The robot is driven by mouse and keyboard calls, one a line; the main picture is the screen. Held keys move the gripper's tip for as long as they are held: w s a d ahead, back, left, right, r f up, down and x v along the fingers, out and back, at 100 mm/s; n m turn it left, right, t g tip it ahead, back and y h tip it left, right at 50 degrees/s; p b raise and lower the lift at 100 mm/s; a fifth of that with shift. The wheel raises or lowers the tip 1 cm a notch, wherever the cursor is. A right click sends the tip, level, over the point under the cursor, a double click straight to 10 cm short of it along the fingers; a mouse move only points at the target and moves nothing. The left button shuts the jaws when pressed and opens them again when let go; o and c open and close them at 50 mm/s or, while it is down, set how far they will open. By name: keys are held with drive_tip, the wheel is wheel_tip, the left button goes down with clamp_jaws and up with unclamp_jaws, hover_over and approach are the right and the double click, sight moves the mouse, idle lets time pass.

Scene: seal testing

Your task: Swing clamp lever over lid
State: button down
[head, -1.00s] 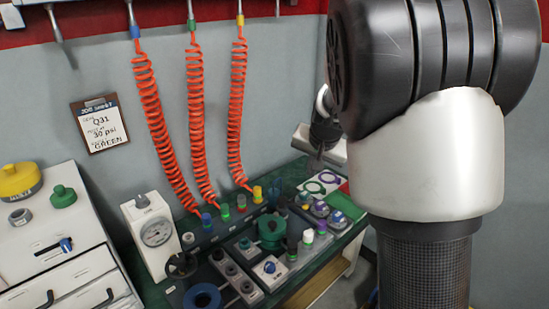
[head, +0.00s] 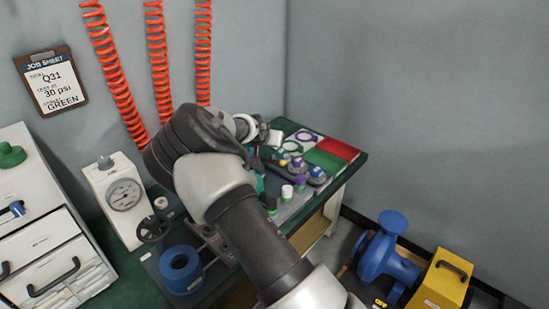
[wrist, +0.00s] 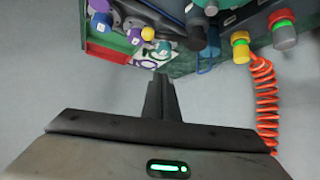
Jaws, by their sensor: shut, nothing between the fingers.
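My gripper (wrist: 160,95) is shut and empty in the wrist view. Its fingers point toward the bench edge, with grey wall and floor tones around them. In the head view my arm crosses the bench and covers its middle, so the gripper's fingertips cannot be made out there. I cannot pick out the clamp lever or the lid for certain in either view. A sliver of a green part (head: 260,184) shows beside my arm; most of it is hidden.
The bench carries a blue ring (head: 181,269), a pressure gauge (head: 124,193), a handwheel (head: 153,228) and several small fittings. A red and green mat (head: 334,150) lies at the right end. Orange coiled hoses (head: 158,65) hang behind. A blue valve (head: 385,255) and yellow case (head: 444,281) stand right.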

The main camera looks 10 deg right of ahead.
sight(274, 161)
drive_tip(key=shift+w+d+f+b, duration=0.3)
drive_tip(key=shift+w+f+b, duration=0.25)
drive_tip(key=shift+f, duration=0.9)
drive_tip(key=shift+w+d+f+b, duration=0.35)
drive_tip(key=shift+w+f, duration=0.25)
drive_tip(key=shift+f, duration=0.8)
drive_tip(key=shift+w+d+f+b, duration=0.35)
drive_tip(key=shift+w+f, duration=0.25)
drive_tip(key=shift+f, duration=0.85)
drive_tip(key=shift+a, duration=0.15)
